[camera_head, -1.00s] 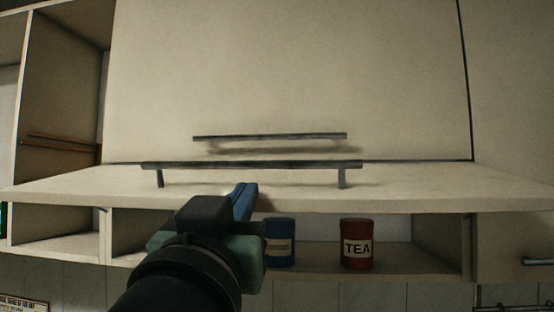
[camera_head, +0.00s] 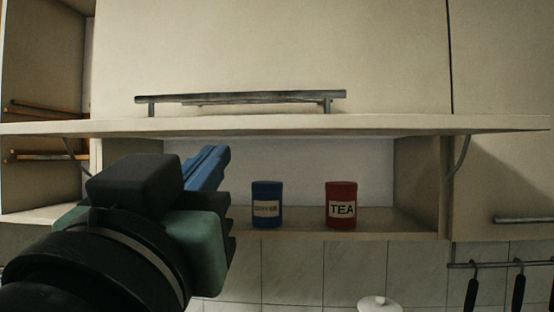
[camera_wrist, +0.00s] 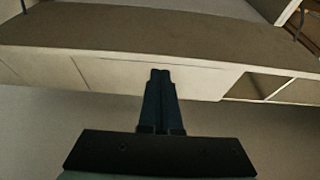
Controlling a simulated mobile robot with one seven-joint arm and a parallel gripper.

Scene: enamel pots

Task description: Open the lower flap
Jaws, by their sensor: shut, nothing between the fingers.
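The lower flap (camera_head: 400,125) is swung up and stands out about level, seen nearly edge-on in the head view. Its grey bar handle (camera_head: 240,97) is above the panel, overlapping the bar behind it. Below the flap, the compartment is open to view, with a blue tin (camera_head: 266,204) and a red TEA tin (camera_head: 341,205) inside. My gripper (camera_head: 217,152) has its blue fingers closed together and empty, below the flap at the left of the opening. The closed fingers also show in the wrist view (camera_wrist: 160,75). Whether they touch the flap is unclear.
A closed upper door (camera_head: 270,45) is above the flap. Stay arms (camera_head: 460,157) show near the flap's ends. A rail with hanging utensils (camera_head: 495,264) is at the lower right, and a white lid (camera_head: 379,304) is at the bottom. Room in front of the tins looks free.

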